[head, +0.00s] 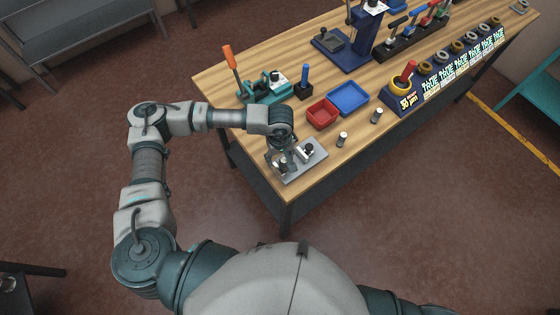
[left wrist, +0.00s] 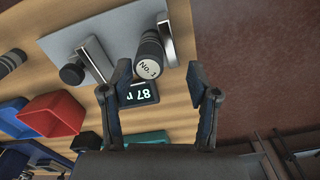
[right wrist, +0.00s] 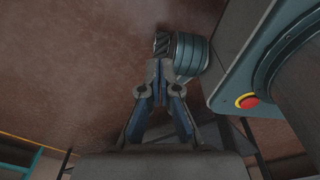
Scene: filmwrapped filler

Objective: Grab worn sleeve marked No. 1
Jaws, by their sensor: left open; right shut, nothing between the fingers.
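The sleeve marked No. 1 (left wrist: 149,67) is a dark ribbed cylinder with a pale labelled end, on a grey plate (left wrist: 112,28) beside an upright metal bracket. The plate also shows in the head view (head: 312,166), at the table's near corner. My left gripper (left wrist: 158,76) is open, its fingers spread on either side of the sleeve's labelled end; I cannot see any contact. In the head view my left gripper (head: 284,155) hangs over the plate and partly hides it. My right gripper (right wrist: 160,78) is shut and empty, away from the table.
A small display (left wrist: 138,93) lies beyond the sleeve's end. A red bin (head: 322,114) and a blue tray (head: 348,97) stand behind the plate. Two small cylinders (head: 342,139) (head: 377,116) stand to its right. A teal fixture (head: 264,92) is behind the left arm.

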